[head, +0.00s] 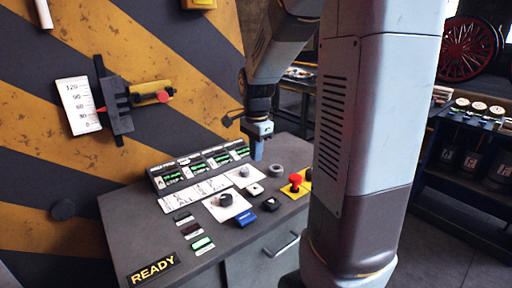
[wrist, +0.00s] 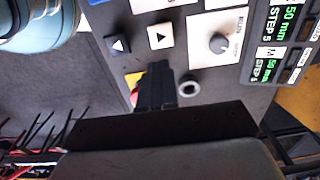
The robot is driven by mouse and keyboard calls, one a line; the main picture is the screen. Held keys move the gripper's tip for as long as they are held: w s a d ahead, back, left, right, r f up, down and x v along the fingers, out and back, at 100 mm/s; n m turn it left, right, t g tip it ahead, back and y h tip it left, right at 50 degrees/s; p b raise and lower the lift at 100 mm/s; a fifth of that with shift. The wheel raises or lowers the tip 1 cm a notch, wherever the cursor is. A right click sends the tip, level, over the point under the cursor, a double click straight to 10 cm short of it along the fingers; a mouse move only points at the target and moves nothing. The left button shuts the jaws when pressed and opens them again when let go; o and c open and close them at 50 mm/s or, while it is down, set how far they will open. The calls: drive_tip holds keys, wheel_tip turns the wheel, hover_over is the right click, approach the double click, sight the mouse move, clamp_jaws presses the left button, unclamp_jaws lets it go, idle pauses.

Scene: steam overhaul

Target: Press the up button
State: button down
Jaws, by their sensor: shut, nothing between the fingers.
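The control panel has two square arrow buttons. One is white with a black triangle (head: 254,189); it also shows in the wrist view (wrist: 160,36). The other is black with a white triangle (head: 271,204); it sits left of the white one in the wrist view (wrist: 118,44). Which triangle means up I cannot tell for certain. My gripper (head: 257,157) is shut and empty, above the back part of the panel. In the wrist view its dark fingertips (wrist: 157,66) appear just below the white button, apart from it as far as I can tell.
A red mushroom button (head: 296,182) on a yellow plate, a grey ring (head: 276,170), a knob (head: 225,200) on a white plate and a blue button (head: 245,218) crowd the panel. Green displays (head: 200,166) stand along its back. A striped wall (head: 170,50) rises behind.

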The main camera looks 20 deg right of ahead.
drive_tip(key=shift+r, duration=0.9)
idle(2.3)
idle(3.2)
drive_tip(key=shift+w+r, duration=0.35)
drive_tip(key=shift+r, duration=0.4)
drive_tip(key=shift+a, duration=0.1)
drive_tip(key=shift+f, duration=0.1)
